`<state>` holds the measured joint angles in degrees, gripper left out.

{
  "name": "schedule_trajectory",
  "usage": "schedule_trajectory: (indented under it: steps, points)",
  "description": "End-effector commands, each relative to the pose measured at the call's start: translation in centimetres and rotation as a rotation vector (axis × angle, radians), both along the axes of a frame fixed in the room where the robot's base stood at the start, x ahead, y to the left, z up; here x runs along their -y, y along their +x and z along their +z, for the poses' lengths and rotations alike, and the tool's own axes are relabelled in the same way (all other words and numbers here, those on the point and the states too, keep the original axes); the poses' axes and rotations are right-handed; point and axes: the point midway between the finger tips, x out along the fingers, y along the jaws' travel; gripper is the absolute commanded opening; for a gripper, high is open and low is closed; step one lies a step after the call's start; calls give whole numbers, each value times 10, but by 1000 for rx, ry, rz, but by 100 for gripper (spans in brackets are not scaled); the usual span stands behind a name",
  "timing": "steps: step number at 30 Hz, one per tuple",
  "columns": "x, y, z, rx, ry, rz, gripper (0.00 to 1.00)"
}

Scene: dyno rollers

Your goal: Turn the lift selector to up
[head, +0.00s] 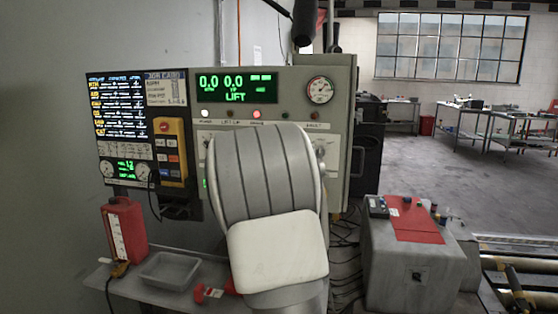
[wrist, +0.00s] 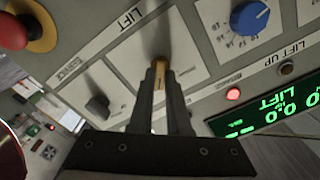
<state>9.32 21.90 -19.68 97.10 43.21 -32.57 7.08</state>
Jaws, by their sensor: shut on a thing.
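In the wrist view, my gripper (wrist: 161,66) is shut on a narrow brass-coloured piece at the panel plate marked LIFT. I take this to be the lift selector (wrist: 159,95); the fingers hide much of it, and which position it points to cannot be told. The LIFT UP lamp (wrist: 287,68) looks unlit. In the head view, my arm covers the lower middle of the control panel (head: 342,95), hiding my gripper and the selector. The green display (head: 237,85) reads 0.0, 0.0 and LIFT.
In the wrist view, a black knob (wrist: 97,106), a blue knob (wrist: 250,17) and a red mushroom button (wrist: 38,30) are near my gripper. A red lamp (wrist: 233,94) is lit.

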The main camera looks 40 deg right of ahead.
Motion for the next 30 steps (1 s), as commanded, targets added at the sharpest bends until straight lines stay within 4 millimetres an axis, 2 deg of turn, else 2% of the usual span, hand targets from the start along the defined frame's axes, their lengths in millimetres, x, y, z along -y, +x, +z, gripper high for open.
schedule_trajectory:
  steps: [20,21,25,30]
  points:
    - [0,0,1,45,38,-1,0]
    - [0,0,1,45,37,-1,22]
    - [0,0,1,44,36,-1,45]
    - [0,0,0,43,36,-1,45]
